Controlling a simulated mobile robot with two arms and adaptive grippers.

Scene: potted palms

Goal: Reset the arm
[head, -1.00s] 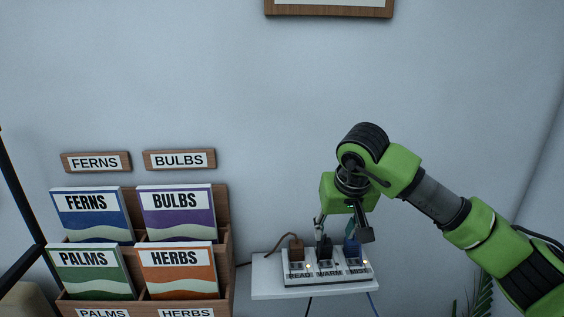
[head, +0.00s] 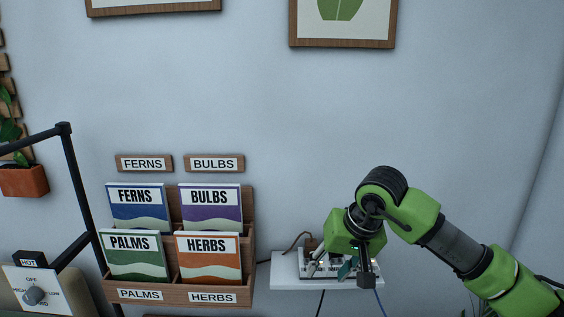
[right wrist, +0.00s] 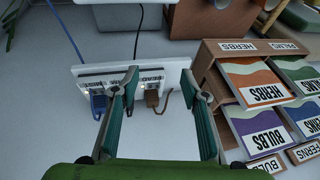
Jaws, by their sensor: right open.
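My right gripper (head: 338,272) is open in front of a white power strip (head: 306,274), and its fingers hide much of the strip in the head view. In the right wrist view the gripper (right wrist: 159,74) has its fingers apart with nothing held between them. The power strip (right wrist: 120,83) appears upside down there. A brown plug (right wrist: 152,98) shows between the fingers, and a blue plug (right wrist: 98,104) is left of the left finger. A black plug is mostly hidden behind that finger. My left gripper is in neither view.

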